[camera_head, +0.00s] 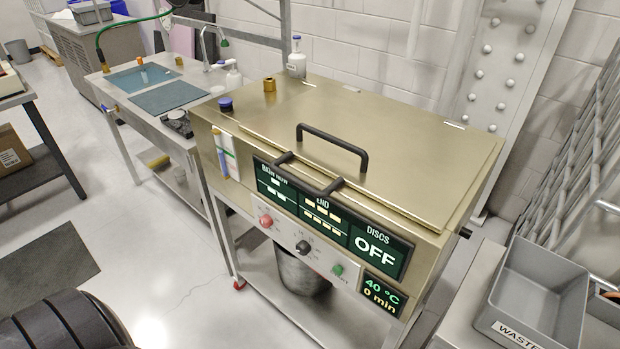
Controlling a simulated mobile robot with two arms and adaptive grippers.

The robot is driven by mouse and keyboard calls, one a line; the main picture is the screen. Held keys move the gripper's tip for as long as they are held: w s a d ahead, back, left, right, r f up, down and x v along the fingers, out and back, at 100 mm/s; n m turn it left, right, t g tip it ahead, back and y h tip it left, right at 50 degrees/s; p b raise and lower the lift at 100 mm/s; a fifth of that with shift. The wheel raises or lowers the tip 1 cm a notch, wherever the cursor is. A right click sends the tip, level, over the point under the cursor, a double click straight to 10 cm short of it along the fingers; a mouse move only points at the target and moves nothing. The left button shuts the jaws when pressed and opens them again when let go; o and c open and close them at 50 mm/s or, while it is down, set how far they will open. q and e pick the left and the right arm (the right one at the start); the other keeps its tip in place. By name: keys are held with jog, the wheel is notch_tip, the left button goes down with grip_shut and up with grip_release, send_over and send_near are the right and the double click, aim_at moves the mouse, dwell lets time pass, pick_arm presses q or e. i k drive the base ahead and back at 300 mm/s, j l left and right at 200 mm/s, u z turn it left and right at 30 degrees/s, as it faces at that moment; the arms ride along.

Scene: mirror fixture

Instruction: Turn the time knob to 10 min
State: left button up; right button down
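The time knob (303,247) is a small black knob on the pale control strip at the front of the gold bath machine (390,150). Small marks surround it, too small to read. A red button (265,221) is to its left and a green button (338,270) to its right. The small display (381,294) at lower right reads 40 °C and 0 min. The lid is closed, with a black handle (333,146) on top. Neither gripper shows in the head view.
A black bar handle (300,180) juts out above the front panel. A metal bucket (300,270) stands below the machine. A grey WASTE bin (535,290) is at right. A sink table (150,85) is at left. The floor in front is clear.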

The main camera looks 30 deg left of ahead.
aim_at(304, 247)
jog(key=u, duration=1.05)
jog(key=j+z, duration=0.15)
jog(key=j, duration=0.5)
jog(key=i, duration=0.05)
